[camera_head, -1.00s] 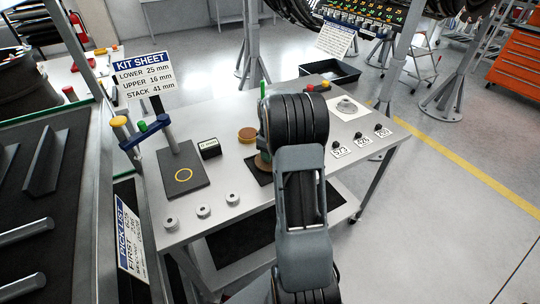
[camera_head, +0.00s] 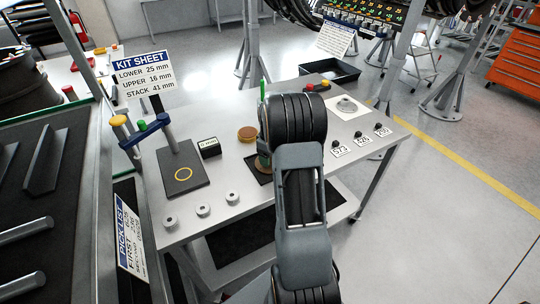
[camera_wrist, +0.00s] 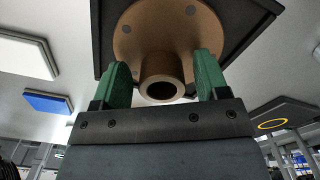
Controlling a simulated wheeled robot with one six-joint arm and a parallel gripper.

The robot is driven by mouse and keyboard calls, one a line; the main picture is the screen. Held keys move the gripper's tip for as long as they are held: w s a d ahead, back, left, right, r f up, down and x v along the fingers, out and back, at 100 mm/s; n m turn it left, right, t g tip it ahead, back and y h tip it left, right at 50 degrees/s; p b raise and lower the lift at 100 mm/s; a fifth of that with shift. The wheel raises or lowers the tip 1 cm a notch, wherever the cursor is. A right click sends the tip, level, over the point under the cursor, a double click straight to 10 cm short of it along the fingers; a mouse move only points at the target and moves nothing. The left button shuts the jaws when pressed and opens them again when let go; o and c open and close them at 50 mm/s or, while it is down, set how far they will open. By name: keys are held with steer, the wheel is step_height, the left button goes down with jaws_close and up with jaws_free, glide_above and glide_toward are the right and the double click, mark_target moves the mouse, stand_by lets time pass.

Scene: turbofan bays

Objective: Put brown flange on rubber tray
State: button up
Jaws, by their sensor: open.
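The brown flange (camera_wrist: 165,25) is a round plate with small holes and a hollow neck. It sits on a dark square pad (camera_wrist: 108,38). My gripper (camera_wrist: 162,60) is open, with its green fingers on either side of the flange's neck and visible gaps between. In the head view the flange (camera_head: 262,168) is mostly hidden by my arm. A black open-topped tray (camera_head: 346,78) stands at the back of the table; I cannot tell for sure that it is the rubber tray.
A dark board with a yellow ring (camera_head: 183,186) and posts stands at the left of the table (camera_head: 225,180). A brown round piece (camera_head: 247,134) and a small black box (camera_head: 209,148) are near the flange. Several small knobs line the front and right.

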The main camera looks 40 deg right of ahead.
step_height(320, 180, up, 12)
steer(key=f, duration=0.1)
steer(key=s+a+r, duration=0.2)
steer(key=a+r, duration=0.2)
steer(key=a, duration=0.2)
steer(key=s+a+f+m+t, duration=0.1)
steer(key=s+a+m+t, duration=0.2)
steer(key=s+a, duration=1.3)
steer(key=shift+a+f+m+t, duration=0.3)
steer(key=shift+a+m+t, duration=0.1)
steer(key=shift+a+m, duration=0.35)
